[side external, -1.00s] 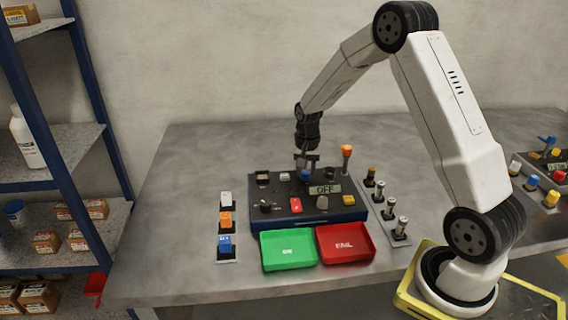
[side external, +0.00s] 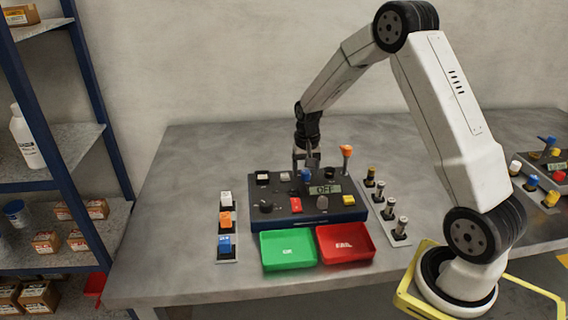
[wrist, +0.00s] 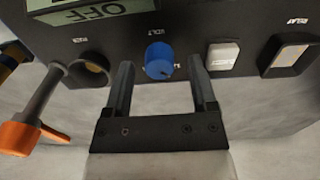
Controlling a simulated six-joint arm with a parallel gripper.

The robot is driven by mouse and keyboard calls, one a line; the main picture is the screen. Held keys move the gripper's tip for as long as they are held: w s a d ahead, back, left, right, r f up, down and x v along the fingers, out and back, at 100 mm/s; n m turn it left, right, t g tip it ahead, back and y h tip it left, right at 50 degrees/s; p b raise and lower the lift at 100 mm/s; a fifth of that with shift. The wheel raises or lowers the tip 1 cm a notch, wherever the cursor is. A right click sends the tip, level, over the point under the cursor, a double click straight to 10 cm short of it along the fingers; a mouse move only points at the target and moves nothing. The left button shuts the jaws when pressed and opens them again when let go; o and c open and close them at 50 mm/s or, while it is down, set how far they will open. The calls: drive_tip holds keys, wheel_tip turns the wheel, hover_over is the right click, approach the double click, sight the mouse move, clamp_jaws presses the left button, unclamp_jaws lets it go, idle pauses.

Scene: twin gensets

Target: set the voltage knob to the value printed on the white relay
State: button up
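The blue voltage knob (side external: 306,175), labelled VOLT, is at the back of the dark console (side external: 274,193); it also shows in the wrist view (wrist: 158,60). My gripper (side external: 303,168) is at the knob, fingers pointing at the panel. In the wrist view my gripper (wrist: 162,75) is open, one finger on each side of the knob, with gaps between. I cannot tell how deep the tips reach. The white relay (side external: 226,198) stands at the back of the strip left of the console, above an orange and a blue one. Its print is too small to read.
The display (side external: 325,189) reads OFF. Near the knob are an orange-tipped lever (wrist: 25,135), a round FUZE socket (wrist: 90,68), a pale square button (wrist: 222,55) and a RELAY socket (wrist: 290,55). Green (side external: 288,250) and red (side external: 345,243) trays stand in front.

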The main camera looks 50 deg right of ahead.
sight(306, 171)
idle(0.3)
drive_tip(key=shift+r, duration=3.9)
drive_tip(key=shift+a, duration=0.1)
drive_tip(key=s+a+f+n+t, duration=0.2)
drive_tip(key=s+a+n, duration=0.6)
drive_tip(key=s+a, duration=0.7)
drive_tip(key=a, duration=0.2)
drive_tip(key=shift+a+f+n+t, duration=0.2)
drive_tip(key=shift+a+n+t, duration=0.1)
drive_tip(key=shift+n, duration=0.1)
drive_tip(key=shift+w, duration=0.1)
